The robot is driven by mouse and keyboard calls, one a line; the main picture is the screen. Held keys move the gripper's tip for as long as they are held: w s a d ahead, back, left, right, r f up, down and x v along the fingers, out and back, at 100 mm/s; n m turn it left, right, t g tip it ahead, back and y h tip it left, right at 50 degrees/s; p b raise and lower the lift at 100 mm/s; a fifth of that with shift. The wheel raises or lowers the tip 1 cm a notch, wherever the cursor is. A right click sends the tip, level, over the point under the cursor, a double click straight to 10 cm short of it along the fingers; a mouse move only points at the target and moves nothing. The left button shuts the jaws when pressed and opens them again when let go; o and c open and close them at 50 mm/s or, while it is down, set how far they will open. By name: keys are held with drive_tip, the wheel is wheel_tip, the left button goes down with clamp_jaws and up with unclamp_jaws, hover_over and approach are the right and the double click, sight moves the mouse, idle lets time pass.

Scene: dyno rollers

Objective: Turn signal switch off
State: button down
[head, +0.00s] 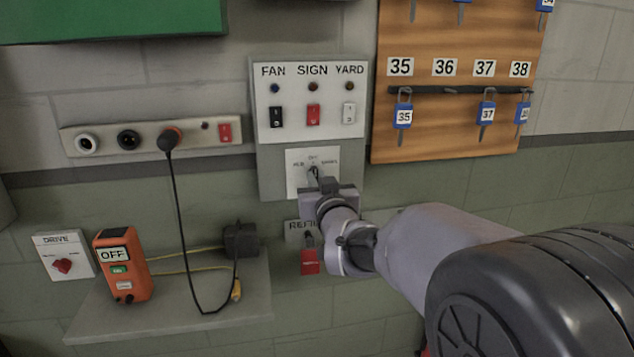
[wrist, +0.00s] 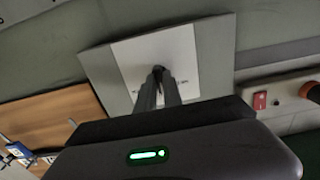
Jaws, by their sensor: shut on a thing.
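A white switch plate (head: 298,170) is on the grey wall panel, under the FAN, SIGN and YARD switches. It has small lettering, with OFF at the top; the side words are too small to read surely. A dark rotary knob (head: 313,172) is at its middle, partly hidden by my gripper (head: 317,180). In the wrist view my gripper's fingers (wrist: 158,82) are close together on the dark knob (wrist: 158,70), at the centre of the white plate (wrist: 184,50). My gripper is shut on the knob. The knob's pointing direction cannot be told.
Above are a black FAN switch (head: 276,117), a red SIGN switch (head: 313,115) and a white YARD switch (head: 349,113). A key board (head: 455,130) is at right. An orange OFF box (head: 123,265) stands on a shelf (head: 180,318).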

drive_tip(key=c, duration=1.5)
unclamp_jaws()
drive_tip(key=p+v, duration=0.1)
drive_tip(key=v, duration=1.6)
drive_tip(key=shift+s+r+p, duration=0.1)
drive_tip(key=shift+s+p, duration=0.15)
drive_tip(key=shift+p, duration=0.1)
drive_tip(key=shift+d, duration=0.1)
